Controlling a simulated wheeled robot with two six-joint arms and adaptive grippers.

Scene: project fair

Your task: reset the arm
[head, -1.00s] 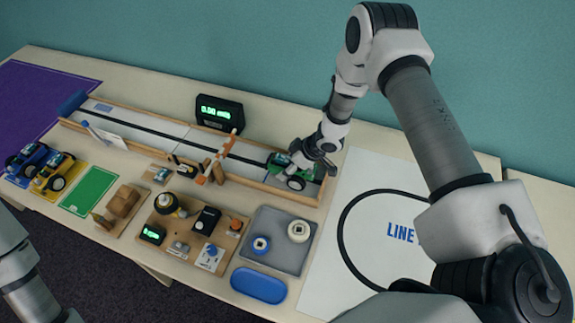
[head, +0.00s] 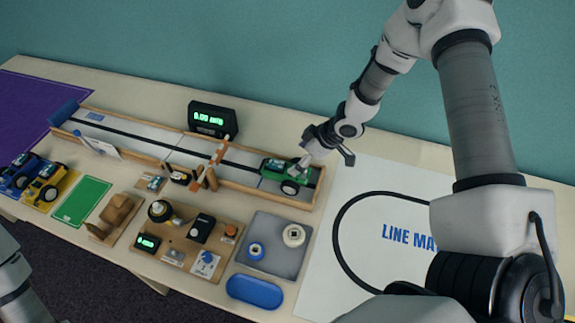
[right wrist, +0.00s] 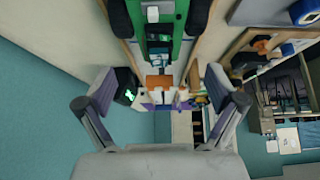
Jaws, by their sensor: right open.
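My right gripper (head: 330,146) is open and empty. In the head view it hangs above the back right end of the wooden-edged track, just up and right of the green car (head: 287,174). The green car stands on the track's right end, with a gap between it and the fingers as far as I can tell. In the right wrist view the two fingers of my right gripper (right wrist: 162,98) are spread wide, and the green car (right wrist: 164,18) shows at the top. My left arm only shows at the lower left edge; its gripper is out of the picture.
The track (head: 176,156) runs left past a timer display (head: 213,119). In front are a wooden parts board (head: 176,236), a grey tray (head: 272,262) and a blue dish (head: 254,291). Blue and yellow cars stand at left. A white line mat (head: 395,190) lies at right.

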